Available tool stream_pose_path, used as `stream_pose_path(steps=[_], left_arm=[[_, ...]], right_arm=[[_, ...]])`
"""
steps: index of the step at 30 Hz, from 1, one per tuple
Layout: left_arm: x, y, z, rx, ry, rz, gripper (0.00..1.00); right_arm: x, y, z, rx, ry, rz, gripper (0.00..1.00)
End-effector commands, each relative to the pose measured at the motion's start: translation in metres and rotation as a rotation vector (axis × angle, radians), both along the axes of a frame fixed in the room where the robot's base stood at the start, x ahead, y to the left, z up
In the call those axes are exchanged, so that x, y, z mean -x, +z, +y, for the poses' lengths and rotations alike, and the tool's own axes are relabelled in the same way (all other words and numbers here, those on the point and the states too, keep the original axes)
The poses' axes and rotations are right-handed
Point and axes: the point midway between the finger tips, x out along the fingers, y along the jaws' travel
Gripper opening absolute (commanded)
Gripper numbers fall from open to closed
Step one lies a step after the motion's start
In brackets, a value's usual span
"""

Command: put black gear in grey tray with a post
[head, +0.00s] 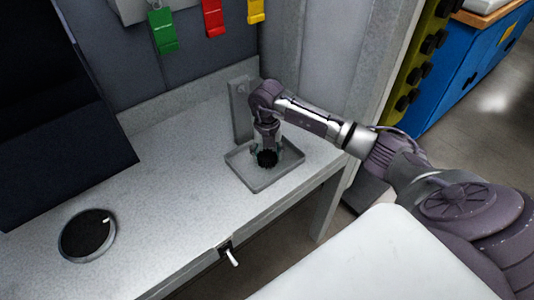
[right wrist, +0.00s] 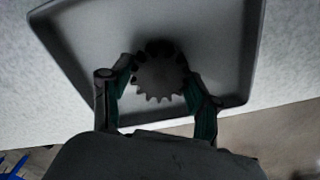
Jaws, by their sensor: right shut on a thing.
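The black gear (head: 267,159) is held in my right gripper (head: 267,150), over the grey tray (head: 262,183). The tray has a raised rim and a tall grey post (head: 240,108) at its back left. In the right wrist view the gear (right wrist: 160,76) sits between the two fingers of my right gripper (right wrist: 158,88), with the tray (right wrist: 222,60) behind it. I cannot tell whether the gear touches the tray floor. My left gripper is in neither view.
The tray stands on a grey workbench (head: 160,190) near its right end. A round dark inset (head: 87,235) is at the bench's left and a dark panel (head: 55,120) stands behind it. Green, red and yellow tags (head: 163,31) hang on the back wall.

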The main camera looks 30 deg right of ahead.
Motion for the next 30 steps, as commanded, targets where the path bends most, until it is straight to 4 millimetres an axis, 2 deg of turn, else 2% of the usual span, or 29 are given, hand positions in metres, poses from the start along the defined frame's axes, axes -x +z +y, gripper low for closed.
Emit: stream_pose_path(steps=[9,10,14,15,21,24,30], left_arm=[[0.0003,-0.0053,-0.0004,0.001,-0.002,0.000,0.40],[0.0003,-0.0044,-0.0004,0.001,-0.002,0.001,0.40],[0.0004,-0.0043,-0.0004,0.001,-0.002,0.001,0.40],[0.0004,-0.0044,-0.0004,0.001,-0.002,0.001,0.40],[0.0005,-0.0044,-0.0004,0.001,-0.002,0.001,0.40],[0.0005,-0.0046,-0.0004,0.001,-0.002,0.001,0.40],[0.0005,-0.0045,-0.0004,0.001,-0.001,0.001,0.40]], right_arm=[[-0.0006,-0.0060,-0.0002,0.000,0.000,-0.002,0.00],[-0.0007,-0.0049,-0.0001,0.000,0.000,-0.002,0.66],[-0.0005,-0.0050,-0.0001,0.000,0.000,-0.001,0.87],[-0.0004,-0.0051,-0.0001,0.000,0.000,-0.001,0.90],[-0.0002,-0.0055,-0.0001,0.000,0.000,0.000,0.90],[0.0004,-0.0065,0.0000,0.000,0.000,0.001,0.98],[0.0002,-0.0061,0.0000,0.000,0.000,0.001,0.98]])
